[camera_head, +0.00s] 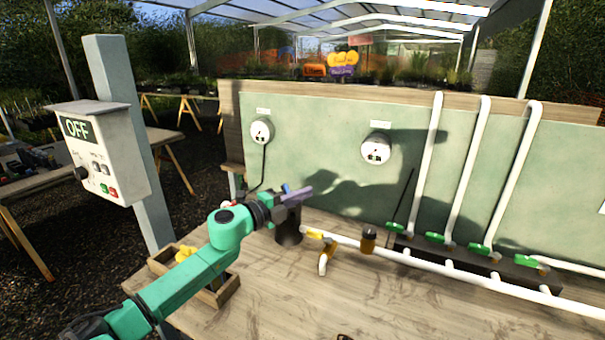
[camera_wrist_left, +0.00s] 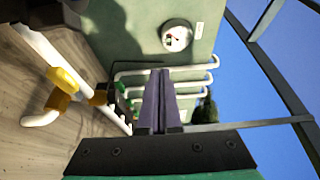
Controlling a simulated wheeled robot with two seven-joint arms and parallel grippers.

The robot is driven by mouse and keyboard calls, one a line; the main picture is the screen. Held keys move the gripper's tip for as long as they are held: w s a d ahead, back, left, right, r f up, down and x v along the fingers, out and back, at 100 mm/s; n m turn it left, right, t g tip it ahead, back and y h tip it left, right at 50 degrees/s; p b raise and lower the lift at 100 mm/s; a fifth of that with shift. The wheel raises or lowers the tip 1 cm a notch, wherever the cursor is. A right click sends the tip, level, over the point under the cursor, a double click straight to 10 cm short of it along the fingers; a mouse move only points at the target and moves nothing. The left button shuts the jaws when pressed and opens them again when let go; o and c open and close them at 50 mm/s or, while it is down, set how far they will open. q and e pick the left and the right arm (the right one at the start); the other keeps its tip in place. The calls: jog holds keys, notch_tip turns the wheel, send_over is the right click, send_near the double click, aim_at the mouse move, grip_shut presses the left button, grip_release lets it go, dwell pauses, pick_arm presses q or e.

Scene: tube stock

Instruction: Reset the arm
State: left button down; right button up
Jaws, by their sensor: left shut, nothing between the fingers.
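My left arm reaches in from the left over the wooden bench (camera_head: 400,310). My left gripper (camera_head: 300,193) is shut and empty, held in the air in front of the green back panel (camera_head: 330,135). Its purple fingers also show pressed together in the left wrist view (camera_wrist_left: 155,100). In the head view a dark cylindrical container (camera_head: 289,232) stands on the bench just below and behind the gripper, partly hidden by it. My right gripper is not in view.
A white pipe (camera_head: 440,266) with a yellow-handled valve (camera_head: 314,233) runs along the bench. Green valves (camera_head: 436,237) and upright white pipes stand at right. A wooden tray (camera_head: 222,292) with yellow items lies under my arm. A grey control box (camera_head: 100,150) reading OFF hangs on a post at left.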

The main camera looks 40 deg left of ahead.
pick_arm(q)
notch_tip(320, 180, up, 5)
jog(key=shift+r+p, duration=0.2)
jog(key=shift+p, duration=0.3)
